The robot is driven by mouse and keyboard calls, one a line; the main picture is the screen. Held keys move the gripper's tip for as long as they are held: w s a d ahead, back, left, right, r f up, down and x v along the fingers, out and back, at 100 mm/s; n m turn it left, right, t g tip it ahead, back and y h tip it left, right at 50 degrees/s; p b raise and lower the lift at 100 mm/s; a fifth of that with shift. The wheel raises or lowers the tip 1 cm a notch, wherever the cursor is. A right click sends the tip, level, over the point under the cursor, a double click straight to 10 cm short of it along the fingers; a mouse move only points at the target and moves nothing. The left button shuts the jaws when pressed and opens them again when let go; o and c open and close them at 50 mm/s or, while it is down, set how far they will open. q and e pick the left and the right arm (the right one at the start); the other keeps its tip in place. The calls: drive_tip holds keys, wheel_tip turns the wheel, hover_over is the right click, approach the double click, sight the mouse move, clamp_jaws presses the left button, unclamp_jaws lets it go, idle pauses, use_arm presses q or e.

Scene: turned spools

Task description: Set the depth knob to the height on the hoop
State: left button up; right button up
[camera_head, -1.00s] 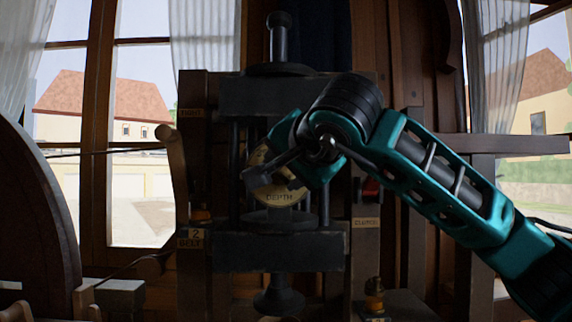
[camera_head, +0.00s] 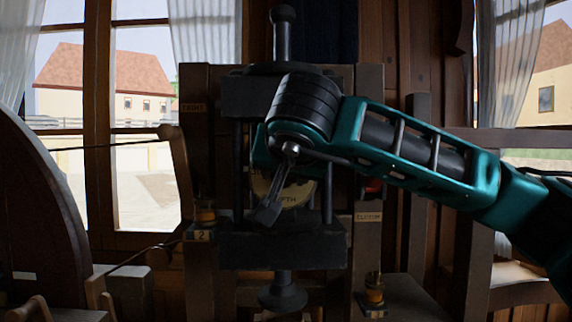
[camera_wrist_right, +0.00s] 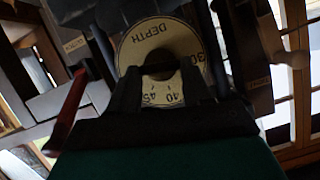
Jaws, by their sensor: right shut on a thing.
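The depth dial (camera_head: 299,192) is a pale disc marked DEPTH on the dark machine, partly covered by my right wrist in the head view. In the right wrist view the dial (camera_wrist_right: 190,42) shows DEPTH and the numbers 30, 40 and 45. The dark knob (camera_wrist_right: 160,62) is at its centre. My right gripper (camera_wrist_right: 163,74) is shut on this knob, its two fingers reaching over the dial face. In the head view its fingertips are hidden behind the wrist. I cannot make out a pointer or its reading. No hoop can be made out. My left gripper is not in view.
A red part (camera_head: 372,187) and a CLUTCH label (camera_head: 368,216) are right of the dial. A large dark wheel (camera_head: 35,210) stands at the left. Thin cords run from it towards the machine. Windows are behind.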

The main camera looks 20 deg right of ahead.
idle(0.5)
drive_tip(key=o, duration=1.1)
drive_tip(key=shift+c, duration=0.2)
drive_tip(key=b+v, duration=0.1)
drive_tip(key=v, duration=1.2)
